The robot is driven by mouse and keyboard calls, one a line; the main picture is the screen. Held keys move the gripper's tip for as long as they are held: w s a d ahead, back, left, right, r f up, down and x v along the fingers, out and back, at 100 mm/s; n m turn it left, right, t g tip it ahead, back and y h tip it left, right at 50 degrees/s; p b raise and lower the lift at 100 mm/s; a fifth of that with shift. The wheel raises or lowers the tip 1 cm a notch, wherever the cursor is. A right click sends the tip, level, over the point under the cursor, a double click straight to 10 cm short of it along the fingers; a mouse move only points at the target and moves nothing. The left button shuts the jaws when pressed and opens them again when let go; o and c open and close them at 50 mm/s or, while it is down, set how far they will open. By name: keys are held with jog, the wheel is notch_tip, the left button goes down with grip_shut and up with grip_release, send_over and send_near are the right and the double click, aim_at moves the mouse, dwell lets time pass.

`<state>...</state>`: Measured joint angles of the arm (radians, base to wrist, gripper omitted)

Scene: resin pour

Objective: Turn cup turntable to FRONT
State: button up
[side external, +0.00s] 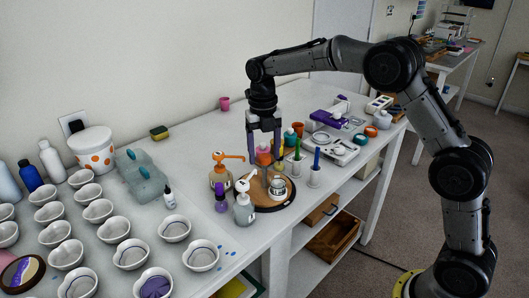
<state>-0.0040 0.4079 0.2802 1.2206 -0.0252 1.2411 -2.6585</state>
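The cup turntable (284,203) is a round wooden disc with a dark rim near the front edge of the white table. A small pale cup (278,188) stands on its right part. My gripper (264,151) points straight down above the back of the turntable, with its two fingers apart. An orange and pink item (263,156) shows between or behind the fingers. I cannot tell whether the fingers touch it. The far part of the disc is partly hidden by the gripper and bottles.
Pump bottles (244,208) and a purple bottle (221,198) crowd the turntable's left side. Blue and green marker-like items (315,170) stand to its right. Several white bowls (131,254) fill the left table. A white scale (336,150) lies behind right.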

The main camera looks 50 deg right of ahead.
notch_tip(320, 180, up, 14)
jog(key=shift+a+f, duration=0.15)
dwell(0.7)
